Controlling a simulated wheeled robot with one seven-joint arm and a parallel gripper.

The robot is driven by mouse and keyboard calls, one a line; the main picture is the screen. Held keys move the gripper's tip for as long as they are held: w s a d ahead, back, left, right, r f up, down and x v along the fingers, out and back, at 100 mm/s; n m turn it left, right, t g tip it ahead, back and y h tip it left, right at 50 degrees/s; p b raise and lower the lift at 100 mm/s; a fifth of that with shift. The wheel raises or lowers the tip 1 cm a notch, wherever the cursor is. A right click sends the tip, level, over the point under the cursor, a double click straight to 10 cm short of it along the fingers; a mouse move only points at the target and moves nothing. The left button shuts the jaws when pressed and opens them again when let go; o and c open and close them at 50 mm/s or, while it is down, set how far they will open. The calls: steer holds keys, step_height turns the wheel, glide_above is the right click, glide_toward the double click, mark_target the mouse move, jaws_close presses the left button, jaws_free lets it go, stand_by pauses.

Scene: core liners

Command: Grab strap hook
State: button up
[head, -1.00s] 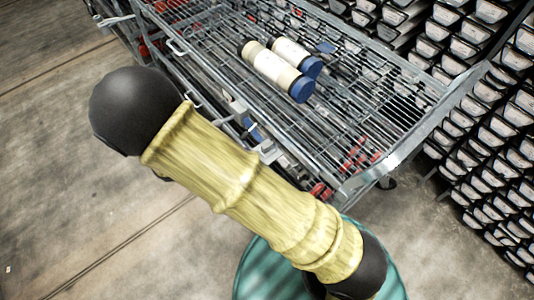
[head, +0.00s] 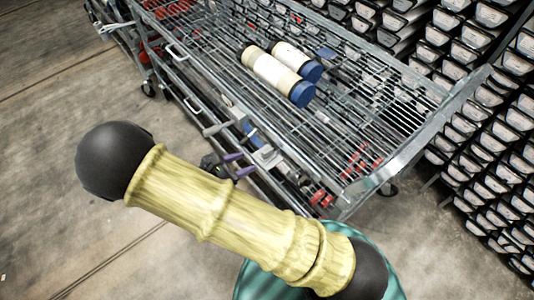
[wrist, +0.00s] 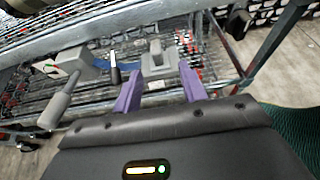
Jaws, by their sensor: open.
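A grey metal piece, which looks like the strap hook (wrist: 158,60), is at the cart's side in the wrist view, beside a short length of blue strap (wrist: 103,66). In the head view the grey hook piece (head: 265,156) is small beside the cart's lower rail. My gripper (wrist: 160,69) has two purple fingers, open and apart, with the hook piece ahead of the gap between them. Nothing is held. In the head view my gripper (head: 247,162) is just left of the hook piece. Contact cannot be told.
A wire cart (head: 350,110) holds two white tubes with blue ends (head: 280,73). A grey bracket with a rod handle (wrist: 62,95) is left of my fingers. Racks of labelled black trays (head: 480,130) stand at right. Bare floor (head: 60,80) lies left.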

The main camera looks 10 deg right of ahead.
mark_target(262, 154)
steer(key=x, duration=0.6)
steer(key=shift+w+d+f, duration=0.1)
steer(key=shift+w+d, duration=0.1)
steer(key=x, duration=0.5)
steer(key=shift+w+a+f, duration=0.1)
steer(key=shift+w+f, duration=0.05)
steer(key=shift+w, duration=0.15)
jaws_close()
